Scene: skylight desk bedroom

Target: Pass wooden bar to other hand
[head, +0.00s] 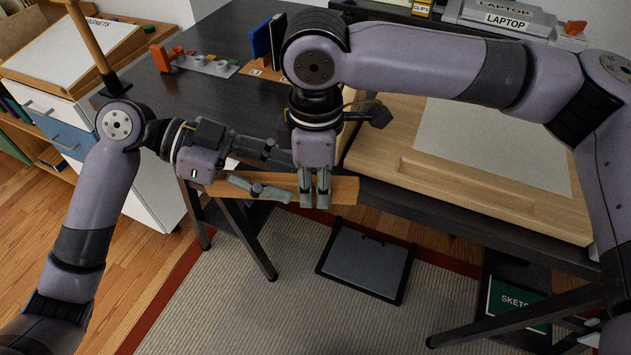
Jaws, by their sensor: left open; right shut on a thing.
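The wooden bar (345,191) is a long, flat, light-brown piece held level in front of the desk's front edge. My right gripper (314,203) points down and is shut on the bar right of its middle. My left gripper (286,176) comes in from the left with its two fingers spread apart. Its lower finger overlaps the left part of the bar, and its upper finger shows above the bar. I cannot tell whether the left fingers touch the bar.
The dark desk (205,105) carries a wooden drawing board (390,140) and a grey rack with small coloured items (205,65). A white drawer cabinet (150,200) stands at the left. A dark flat panel (366,262) lies below on the striped rug (240,310).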

